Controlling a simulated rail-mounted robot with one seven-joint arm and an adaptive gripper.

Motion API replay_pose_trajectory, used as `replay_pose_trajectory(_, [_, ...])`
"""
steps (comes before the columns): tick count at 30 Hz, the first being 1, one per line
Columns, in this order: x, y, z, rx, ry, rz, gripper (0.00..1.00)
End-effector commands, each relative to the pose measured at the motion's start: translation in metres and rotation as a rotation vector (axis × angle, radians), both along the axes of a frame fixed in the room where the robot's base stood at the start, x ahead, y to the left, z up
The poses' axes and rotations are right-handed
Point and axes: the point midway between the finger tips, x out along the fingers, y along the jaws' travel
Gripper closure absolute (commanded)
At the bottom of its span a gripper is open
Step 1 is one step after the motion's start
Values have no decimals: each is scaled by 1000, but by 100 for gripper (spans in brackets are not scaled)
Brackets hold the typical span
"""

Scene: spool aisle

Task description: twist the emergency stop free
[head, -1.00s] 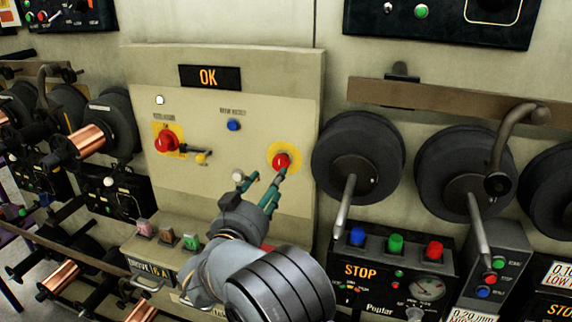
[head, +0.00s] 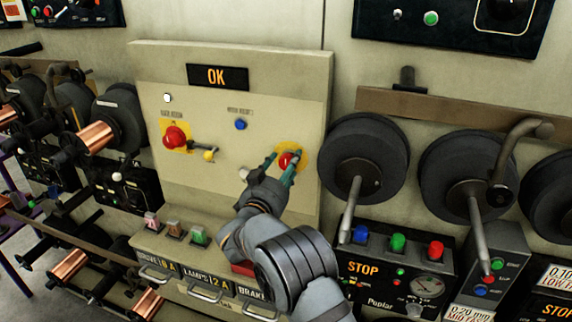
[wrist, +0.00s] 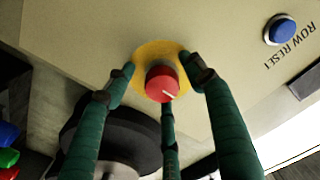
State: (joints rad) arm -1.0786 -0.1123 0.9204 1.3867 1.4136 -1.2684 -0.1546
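The emergency stop is a red mushroom button (head: 289,160) on a round yellow plate, at the lower right of the cream panel (head: 215,115). In the wrist view the red button (wrist: 162,82) shows a white mark on its face and stands out from the yellow disc (wrist: 150,51). My gripper (head: 284,159) has green fingers spread around the button. In the wrist view my gripper (wrist: 162,74) is open, with fingers left, right and below the button. Gaps show at the left and right; whether the lower finger touches cannot be told.
A blue button (head: 241,125) sits on the panel above and left of the stop; it also shows in the wrist view (wrist: 281,30). A red knob (head: 175,137) is on the left. Dark spools (head: 365,155) with rods stand close on the right. An "OK" display (head: 217,76) is lit.

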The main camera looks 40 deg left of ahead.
Motion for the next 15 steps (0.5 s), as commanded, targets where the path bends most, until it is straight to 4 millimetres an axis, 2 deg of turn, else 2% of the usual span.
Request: replay_pose_trajectory(15, [-1,0,-1,-1,2,0,76])
